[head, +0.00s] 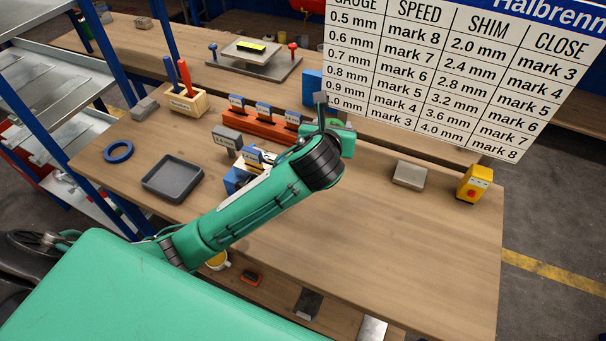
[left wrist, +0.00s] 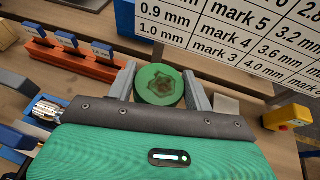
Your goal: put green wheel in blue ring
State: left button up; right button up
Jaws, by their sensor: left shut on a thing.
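The green wheel (left wrist: 159,86) is a round green disc with a dark, rough-looking middle. In the left wrist view it sits between the two grey fingers of my left gripper (left wrist: 160,80), which is shut on it. In the head view my left gripper (head: 326,112) is over the middle of the table, beyond the wrist; the wheel cannot be made out clearly there. The blue ring (head: 118,151) lies flat and empty at the left end of the table, well apart from the gripper. My right gripper is not in view.
A dark grey tray (head: 173,178) lies near the ring. An orange rack (head: 258,127) with blue tags stands left of the gripper. A wooden tool holder (head: 187,102), a grey block (head: 410,175) and a yellow box with a red button (head: 474,184) stand on the table. The front right is clear.

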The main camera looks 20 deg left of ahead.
pick_arm(q)
notch_tip(320, 180, down, 18)
jog(key=shift+r+p, duration=0.2)
jog(key=shift+p, duration=0.15)
jog(key=shift+f, duration=0.15)
jog(key=o, duration=1)
jog(key=shift+o, duration=0.2)
